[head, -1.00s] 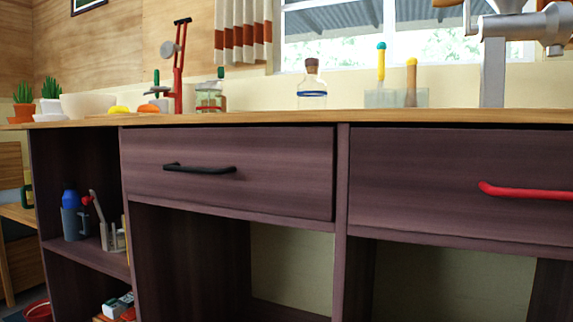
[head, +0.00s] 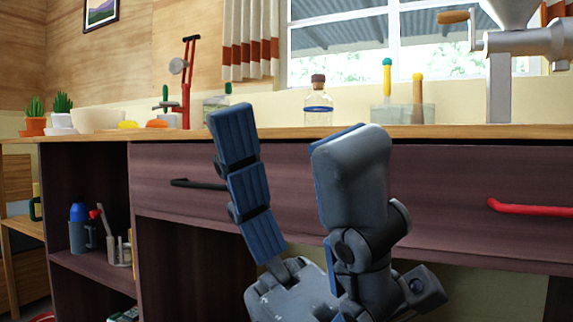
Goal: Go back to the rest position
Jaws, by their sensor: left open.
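My left gripper (head: 278,150) is in the lower middle of the head view, in front of the purple-brown cabinet (head: 440,170). Its two blue-grey fingers point up and stand well apart, with nothing between them. It hides the middle of the drawer fronts and the upright between them. My right gripper is not in view.
The left drawer has a black handle (head: 198,184) and the right one a red handle (head: 528,207); both look shut. The wooden counter (head: 450,131) bears a corked bottle (head: 318,104), a metal grinder (head: 500,80), a bowl (head: 98,120) and potted plants. Open shelves lie at left.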

